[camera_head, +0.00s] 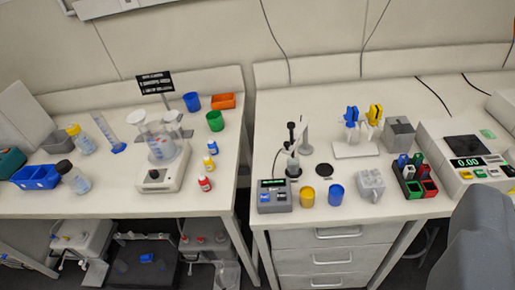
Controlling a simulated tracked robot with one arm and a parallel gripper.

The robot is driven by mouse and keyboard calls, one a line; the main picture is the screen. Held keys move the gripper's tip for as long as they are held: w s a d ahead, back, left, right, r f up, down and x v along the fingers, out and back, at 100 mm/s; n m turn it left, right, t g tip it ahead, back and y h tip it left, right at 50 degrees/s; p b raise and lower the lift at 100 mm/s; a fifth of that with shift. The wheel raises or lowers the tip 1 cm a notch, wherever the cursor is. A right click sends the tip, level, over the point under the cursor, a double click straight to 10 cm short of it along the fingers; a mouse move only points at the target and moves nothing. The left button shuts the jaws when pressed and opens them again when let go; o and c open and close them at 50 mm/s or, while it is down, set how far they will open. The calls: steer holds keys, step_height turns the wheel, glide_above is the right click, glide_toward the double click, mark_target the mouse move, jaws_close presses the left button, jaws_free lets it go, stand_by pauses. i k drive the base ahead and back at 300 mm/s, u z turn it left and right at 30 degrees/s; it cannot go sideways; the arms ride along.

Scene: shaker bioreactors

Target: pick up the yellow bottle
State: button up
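A small bottle with yellow on it (209,164) stands upright near the right edge of the left bench. It stands between a red bottle (205,184) in front and a blue-capped bottle (212,148) behind. A larger bottle with a yellow cap (81,140) stands farther left on the same bench. My gripper does not show clearly in this view, and nothing is seen held.
A stirrer with a beaker (161,165) stands left of the small bottles. Green (215,121) and blue (192,102) cups stand behind them. A gap separates the right bench (400,207), which holds instruments and racks. A grey rounded shape (478,240) blocks the lower right.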

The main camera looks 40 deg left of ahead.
mark_target(208, 162)
steer(key=u, duration=0.1)
steer(key=i, duration=1.05)
steer(key=u, duration=0.6)
